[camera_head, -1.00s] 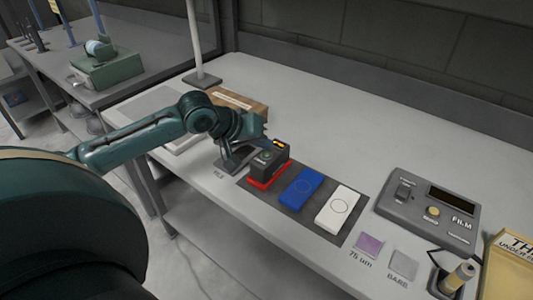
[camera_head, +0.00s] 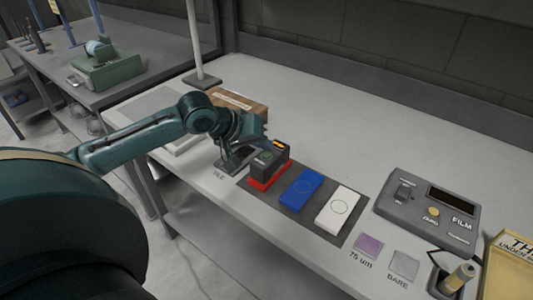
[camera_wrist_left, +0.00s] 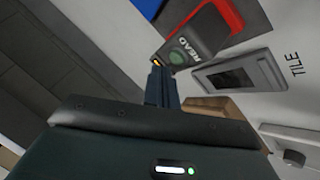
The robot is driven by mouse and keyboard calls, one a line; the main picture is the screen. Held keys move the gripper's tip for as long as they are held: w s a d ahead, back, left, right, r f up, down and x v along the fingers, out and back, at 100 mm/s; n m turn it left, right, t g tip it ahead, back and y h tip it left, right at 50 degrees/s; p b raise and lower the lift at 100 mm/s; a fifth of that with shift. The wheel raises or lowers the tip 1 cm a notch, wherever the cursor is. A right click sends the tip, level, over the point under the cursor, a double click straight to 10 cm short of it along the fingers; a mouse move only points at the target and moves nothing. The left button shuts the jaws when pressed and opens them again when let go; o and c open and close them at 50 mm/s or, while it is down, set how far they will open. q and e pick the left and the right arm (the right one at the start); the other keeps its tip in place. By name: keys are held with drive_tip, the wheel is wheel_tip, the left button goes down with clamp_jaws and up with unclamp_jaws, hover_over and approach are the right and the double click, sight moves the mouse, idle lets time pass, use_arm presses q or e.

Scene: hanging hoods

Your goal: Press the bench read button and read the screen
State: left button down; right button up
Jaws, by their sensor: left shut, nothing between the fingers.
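A dark reader box (camera_head: 270,160) with a round green button (camera_head: 265,155) stands on a red block (camera_head: 262,183) on the bench. In the left wrist view the button (camera_wrist_left: 178,57) has the word READ beside it. A small lit orange strip (camera_head: 279,143) shows at the box's far end; I cannot read any figures on it. My left gripper (camera_head: 263,142) is shut and empty, its tips close to the box beside the button. In the left wrist view its fingers (camera_wrist_left: 157,75) end near the orange strip; I cannot tell whether they touch. My right gripper is out of view.
Blue (camera_head: 302,187) and white (camera_head: 338,209) blocks lie on the dark mat. A grey FILM gauge (camera_head: 430,205) with a dark screen stands at right, near purple (camera_head: 367,245) and bare (camera_head: 403,265) squares. A cardboard box (camera_head: 240,105) stands behind my gripper. The bench's back is clear.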

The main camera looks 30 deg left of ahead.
use_arm(q)
drive_tip(key=shift+f, duration=0.2)
idle(0.6)
drive_tip(key=shift+f+p, duration=0.15)
drive_tip(key=shift+p, duration=0.15)
drive_tip(key=shift+f, duration=0.1)
drive_tip(key=shift+f, duration=0.45)
idle(0.6)
drive_tip(key=shift+r+p, duration=0.7)
drive_tip(key=shift+p, duration=0.4)
drive_tip(key=shift+r, duration=0.15)
drive_tip(key=shift+p, duration=0.3)
